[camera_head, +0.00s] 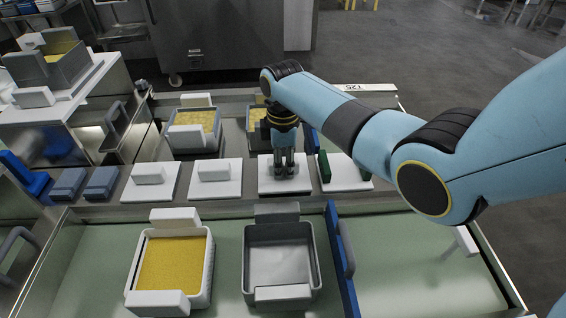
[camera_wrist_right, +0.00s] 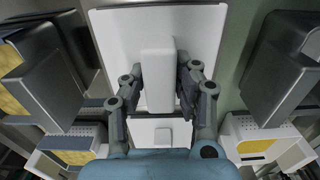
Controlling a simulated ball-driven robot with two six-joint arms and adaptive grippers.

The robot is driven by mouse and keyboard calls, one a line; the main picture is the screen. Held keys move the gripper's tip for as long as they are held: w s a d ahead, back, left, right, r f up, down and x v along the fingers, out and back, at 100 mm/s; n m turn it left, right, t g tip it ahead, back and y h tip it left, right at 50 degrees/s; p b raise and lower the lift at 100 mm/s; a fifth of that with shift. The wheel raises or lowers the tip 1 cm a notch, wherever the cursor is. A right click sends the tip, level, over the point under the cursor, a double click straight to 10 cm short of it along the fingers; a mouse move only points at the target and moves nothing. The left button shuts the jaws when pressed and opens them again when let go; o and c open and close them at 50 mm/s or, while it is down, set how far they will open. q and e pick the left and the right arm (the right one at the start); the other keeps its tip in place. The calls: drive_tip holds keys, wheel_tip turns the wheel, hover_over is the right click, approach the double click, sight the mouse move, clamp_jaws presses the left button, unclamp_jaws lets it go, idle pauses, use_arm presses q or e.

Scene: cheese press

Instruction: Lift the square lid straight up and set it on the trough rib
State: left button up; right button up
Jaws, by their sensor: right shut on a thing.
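My right gripper (camera_head: 284,164) comes down from above on a white square lid (camera_head: 284,186), over the grey trough rib (camera_head: 125,192). In the right wrist view my right gripper (camera_wrist_right: 160,85) has its fingers on both sides of the lid's upright white handle (camera_wrist_right: 157,60), shut on it. The lid plate (camera_wrist_right: 112,40) looks level. It lies in line with the other lids on the rib; I cannot tell whether it touches the rib or is slightly above it. My left gripper is not in view.
In front stand a white mould with yellow filling (camera_head: 206,270) and an empty grey mould (camera_head: 315,265), beside a blue divider (camera_head: 342,262). Filled moulds (camera_head: 178,140) stand behind.

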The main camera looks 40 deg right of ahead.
drive_tip(key=shift+f, duration=0.35)
drive_tip(key=o, duration=1.1)
wheel_tip(320, 180, up, 6)
drive_tip(key=p, duration=0.6)
